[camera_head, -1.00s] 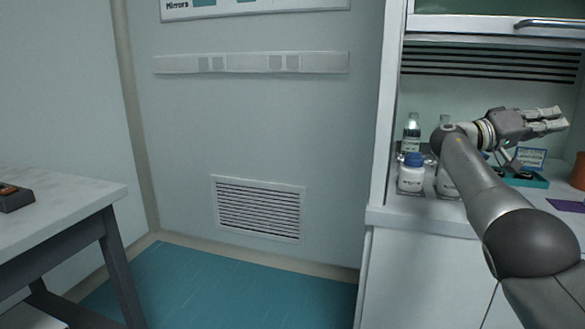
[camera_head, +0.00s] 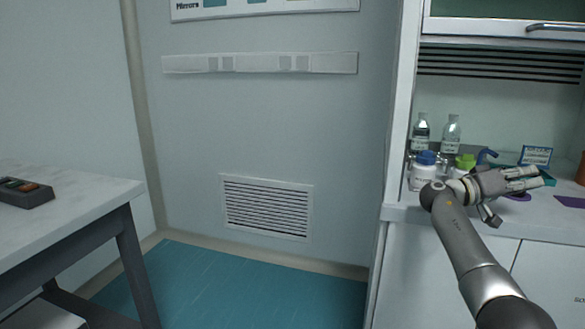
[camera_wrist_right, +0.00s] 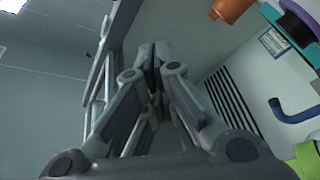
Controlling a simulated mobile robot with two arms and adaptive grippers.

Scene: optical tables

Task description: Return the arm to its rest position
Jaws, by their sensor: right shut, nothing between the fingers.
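My right arm comes up from the lower right of the head view. My left gripper is not in view.
An orange object (camera_wrist_right: 232,10) shows in the wrist view. A grey table (camera_head: 75,205) is at left; teal floor (camera_head: 230,285) between is clear.

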